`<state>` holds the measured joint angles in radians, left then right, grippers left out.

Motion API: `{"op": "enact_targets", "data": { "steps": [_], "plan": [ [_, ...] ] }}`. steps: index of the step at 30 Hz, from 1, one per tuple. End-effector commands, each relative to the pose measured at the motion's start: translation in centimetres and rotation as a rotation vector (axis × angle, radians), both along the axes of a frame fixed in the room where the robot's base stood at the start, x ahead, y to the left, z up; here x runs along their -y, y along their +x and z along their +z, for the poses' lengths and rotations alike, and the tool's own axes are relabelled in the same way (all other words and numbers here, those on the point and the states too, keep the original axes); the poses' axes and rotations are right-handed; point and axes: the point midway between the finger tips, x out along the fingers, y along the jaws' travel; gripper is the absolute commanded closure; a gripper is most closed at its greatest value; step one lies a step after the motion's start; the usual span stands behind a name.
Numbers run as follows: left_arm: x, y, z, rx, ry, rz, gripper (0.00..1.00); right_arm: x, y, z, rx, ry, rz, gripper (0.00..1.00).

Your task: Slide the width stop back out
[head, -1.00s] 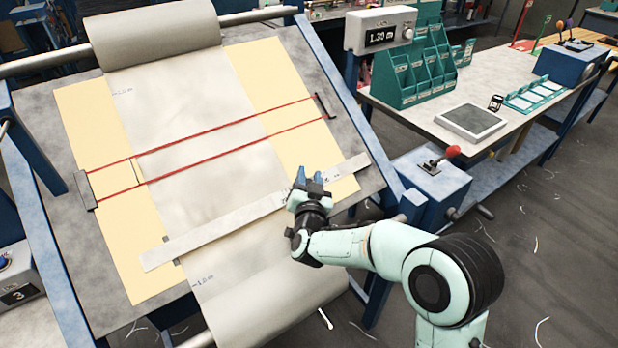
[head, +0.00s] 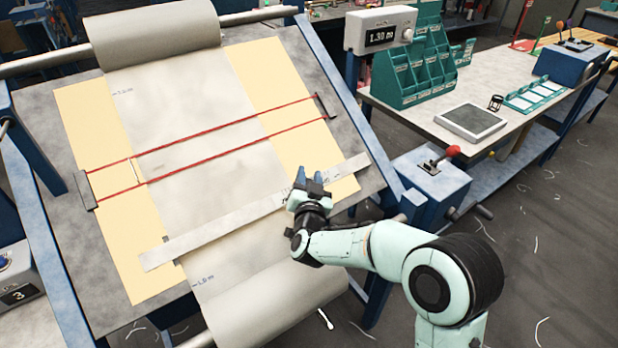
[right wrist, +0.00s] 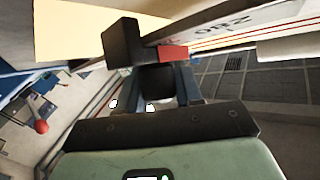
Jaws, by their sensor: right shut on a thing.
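A long pale ruler bar (head: 230,222) lies slantwise across the grey web (head: 195,130) on the tilted loom bed. My right gripper (head: 308,177) is at the bar's right part, over its lower edge. In the right wrist view the gripper (right wrist: 157,82) is shut on a dark piece, which I take to be the width stop (right wrist: 123,43), a black block beside the ruler bar (right wrist: 225,25). A small red part (right wrist: 173,52) shows at the bar's end. In the head view the stop is mostly hidden by my gripper. My left gripper is out of view.
Two red cords (head: 215,140) cross the web above the bar. A blue box with a red-knobbed lever (head: 430,180) stands to the right of the bed. A display (head: 381,37) reads 1.30. A workbench (head: 440,120) with green bins (head: 415,70) stands at the right.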

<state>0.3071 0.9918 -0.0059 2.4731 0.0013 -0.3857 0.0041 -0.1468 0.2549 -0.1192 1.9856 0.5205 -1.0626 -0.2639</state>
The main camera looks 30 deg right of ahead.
Motion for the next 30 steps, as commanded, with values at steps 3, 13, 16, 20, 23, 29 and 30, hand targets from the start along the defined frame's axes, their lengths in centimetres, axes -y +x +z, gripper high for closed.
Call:
{"op": "enact_targets", "data": {
  "steps": [3, 13, 16, 20, 23, 29, 30],
  "plan": [
    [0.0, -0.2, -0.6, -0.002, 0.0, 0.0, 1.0, 1.1, 0.1, -0.1, 0.002, 0.0, -0.003, 1.0],
    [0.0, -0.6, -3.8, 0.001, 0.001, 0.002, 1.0, 9.0, 0.6, -0.3, 0.003, -0.002, -0.006, 1.0],
    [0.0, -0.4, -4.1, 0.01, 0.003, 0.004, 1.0, 10.1, 0.7, -0.2, 0.002, -0.001, -0.003, 1.0],
    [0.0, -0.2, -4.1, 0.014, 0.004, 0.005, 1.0, 10.6, 0.8, 0.0, 0.001, -0.002, -0.003, 1.0],
    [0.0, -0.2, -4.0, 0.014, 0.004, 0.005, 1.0, 10.6, 0.8, 0.1, 0.002, -0.002, -0.004, 1.0],
    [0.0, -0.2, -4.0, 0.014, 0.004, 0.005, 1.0, 10.7, 0.7, 0.2, 0.002, -0.002, -0.006, 0.43],
    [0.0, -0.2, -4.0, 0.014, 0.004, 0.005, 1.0, 10.7, 0.7, 0.1, 0.002, -0.002, -0.006, 0.43]
  ]
}}
